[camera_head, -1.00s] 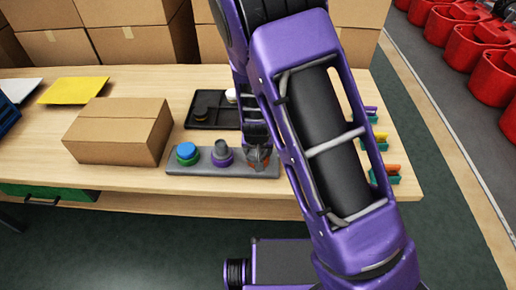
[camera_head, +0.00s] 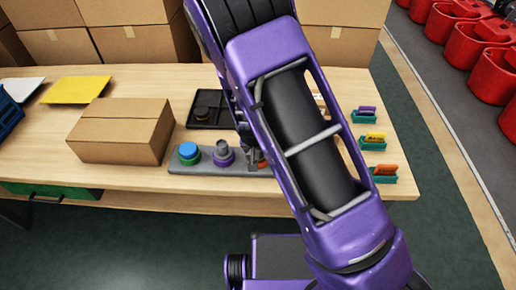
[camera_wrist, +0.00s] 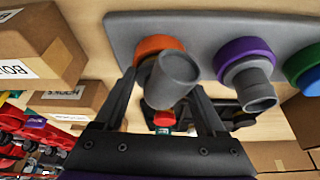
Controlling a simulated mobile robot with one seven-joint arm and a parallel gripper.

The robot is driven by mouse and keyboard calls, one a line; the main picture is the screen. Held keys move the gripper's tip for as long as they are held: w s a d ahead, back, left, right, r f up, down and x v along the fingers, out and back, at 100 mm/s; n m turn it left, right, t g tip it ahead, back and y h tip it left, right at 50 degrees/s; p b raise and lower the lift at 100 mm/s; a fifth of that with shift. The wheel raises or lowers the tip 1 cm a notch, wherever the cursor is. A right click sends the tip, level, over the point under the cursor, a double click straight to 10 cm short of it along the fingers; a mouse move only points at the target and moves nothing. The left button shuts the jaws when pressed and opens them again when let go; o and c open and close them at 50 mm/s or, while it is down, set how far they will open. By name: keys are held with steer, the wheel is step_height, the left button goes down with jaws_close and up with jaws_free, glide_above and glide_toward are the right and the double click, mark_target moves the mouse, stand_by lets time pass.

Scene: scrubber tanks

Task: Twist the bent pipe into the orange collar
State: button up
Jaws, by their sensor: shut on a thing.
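The grey bent pipe (camera_wrist: 172,80) is between my gripper's fingers (camera_wrist: 165,100) in the wrist view, and my gripper is shut on it. Its open end faces the wrist camera. Its other end meets the orange collar (camera_wrist: 158,45) on the grey plate (camera_wrist: 200,20); how deep it sits I cannot tell. In the head view the orange collar (camera_head: 262,165) shows only as a sliver, mostly hidden by my gripper (camera_head: 251,150) and arm, and the pipe is hard to make out there. The plate (camera_head: 185,169) lies near the table's front edge.
A purple collar with a grey pipe (camera_head: 223,153) and a green collar with a blue cap (camera_head: 189,153) stand on the plate to the left. A cardboard box (camera_head: 120,130) is farther left. A black tray (camera_head: 210,108) lies behind. Several small teal holders (camera_head: 372,143) stand at the right.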

steer(key=shift+m+h+p, duration=0.4)
steer(key=shift+m+p, duration=0.4)
steer(key=shift+p, duration=0.5)
steer(key=shift+a, duration=0.1)
steer(key=shift+r+m+p, duration=0.1)
steer(key=shift+m+p, duration=0.2)
steer(key=shift+m, duration=0.3)
steer(key=shift+a+m+h, duration=0.1)
steer(key=shift+m+h, duration=0.2)
steer(key=shift+w+m+g, duration=0.1)
steer(key=shift+m+g, duration=0.2)
steer(key=shift+m, duration=0.3)
steer(key=shift+h, duration=0.3)
steer(key=shift+m, duration=0.8)
